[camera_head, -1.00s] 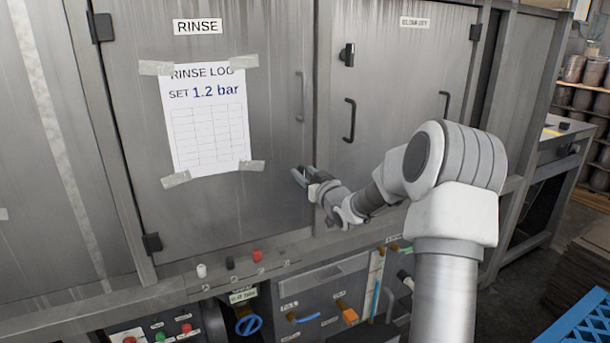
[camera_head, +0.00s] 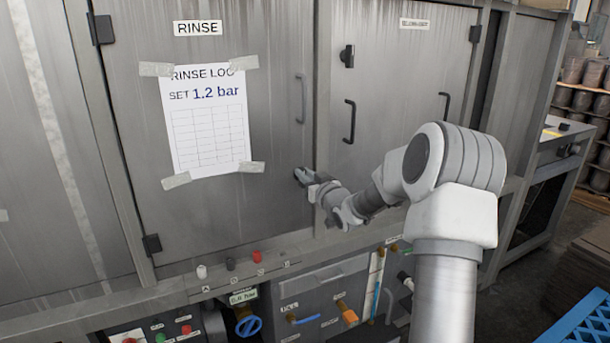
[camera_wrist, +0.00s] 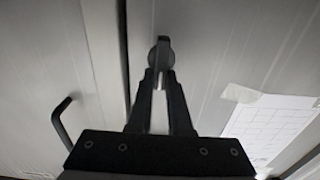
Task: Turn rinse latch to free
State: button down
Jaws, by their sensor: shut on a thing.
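The rinse latch (camera_wrist: 163,46) is a dark round boss with a narrow grip bar on the grey rinse door (camera_head: 270,130), close to the door's right edge. My gripper (camera_wrist: 160,78) reaches the latch in the wrist view, its two dark fingers shut on the bar. In the head view my gripper (camera_head: 305,177) is at the lower right of the rinse door and hides most of the latch. In the wrist view the bar looks roughly in line with the fingers. I cannot tell the latch's exact turn.
A taped rinse log sheet (camera_head: 207,122) is left of my gripper. The rinse door's handle (camera_head: 300,98) is above it. The neighbouring door has a dark handle (camera_head: 349,121) and its own latch (camera_head: 347,56). A ledge with small knobs (camera_head: 257,257) runs below.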

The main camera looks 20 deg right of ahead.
jog(key=shift+d+f+m+p, duration=0.3)
jog(key=shift+m+p, duration=0.95)
jog(key=shift+m, duration=1.7)
jog(key=shift+d+f+m+p, duration=0.3)
jog(key=shift+m+p, duration=1)
jog(key=shift+m, duration=1.6)
jog(key=shift+d+f+m+p, duration=0.3)
jog(key=shift+m+p, duration=0.95)
jog(key=shift+m, duration=1.7)
jog(key=c, duration=0.8)
grip_release()
jog(key=shift+c, duration=0.2)
